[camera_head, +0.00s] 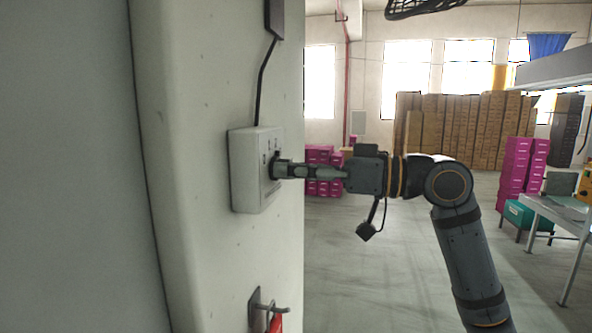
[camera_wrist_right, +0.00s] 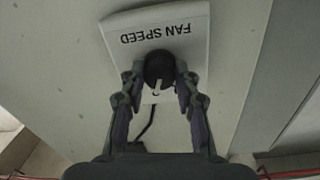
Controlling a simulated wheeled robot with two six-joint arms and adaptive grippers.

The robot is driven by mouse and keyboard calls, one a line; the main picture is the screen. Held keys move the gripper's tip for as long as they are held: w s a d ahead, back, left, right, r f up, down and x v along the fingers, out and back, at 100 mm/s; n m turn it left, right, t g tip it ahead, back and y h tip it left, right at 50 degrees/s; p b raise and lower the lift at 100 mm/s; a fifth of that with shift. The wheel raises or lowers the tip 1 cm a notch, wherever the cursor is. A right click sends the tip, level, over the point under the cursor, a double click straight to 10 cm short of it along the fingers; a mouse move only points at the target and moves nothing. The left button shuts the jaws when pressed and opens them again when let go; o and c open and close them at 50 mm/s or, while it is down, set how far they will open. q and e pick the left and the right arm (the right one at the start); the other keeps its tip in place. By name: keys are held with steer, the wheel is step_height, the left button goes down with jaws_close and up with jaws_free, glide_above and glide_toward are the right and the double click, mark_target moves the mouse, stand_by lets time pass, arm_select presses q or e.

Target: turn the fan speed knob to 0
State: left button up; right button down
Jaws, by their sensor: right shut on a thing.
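The fan speed box (camera_head: 252,170) is a white box on the pale column at the left of the head view. In the right wrist view the box (camera_wrist_right: 190,18) shows upside down with the words FAN SPEED. Its round black knob (camera_wrist_right: 159,70) has a pale pointer mark that points toward the bottom of the picture, away from the lettering. My right gripper (camera_head: 281,169) reaches the box from the right. In the right wrist view my right gripper (camera_wrist_right: 157,84) has a finger on each side of the knob and is shut on it. The dial's numbers are not readable. My left gripper is not in view.
A black cable (camera_head: 262,80) runs up from the box along the column (camera_head: 205,200). A metal hook (camera_head: 268,308) with something red on it sticks out below the box. Pink boxes (camera_head: 515,170), brown cartons (camera_head: 460,130) and a table stand farther back. The floor between is clear.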

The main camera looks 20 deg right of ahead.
steer(key=shift+n+y+b, duration=0.3)
steer(key=shift+n+b, duration=2.25)
steer(key=shift+n, duration=5.75)
steer(key=c, duration=1)
jaws_free()
